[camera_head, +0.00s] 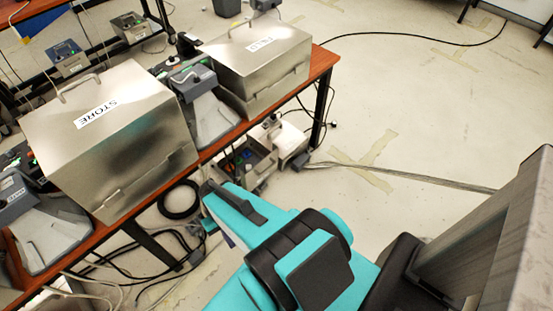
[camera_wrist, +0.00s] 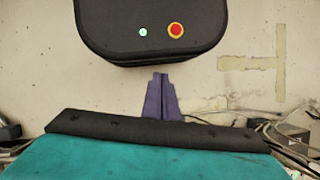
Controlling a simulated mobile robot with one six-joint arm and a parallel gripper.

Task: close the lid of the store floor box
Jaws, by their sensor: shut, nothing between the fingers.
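The store box (camera_head: 135,140) is a large grey metal box labelled STORE on the wooden table at the left in the head view. Its lid (camera_head: 90,92), with a handle on top, looks down over the body, with a seam low on the front. Whether it is fully closed is hard to tell. My gripper (camera_wrist: 160,80) shows in the wrist view with its purple fingers together and empty. In the head view my teal arm is right of the box and in front of the table, apart from it. The box is not visible in the wrist view.
A second labelled metal box (camera_head: 260,65) stands farther back on the table (camera_head: 323,62). Cables (camera_head: 185,250) and a grey crate (camera_head: 255,165) lie under the table. The floor to the right is mostly clear.

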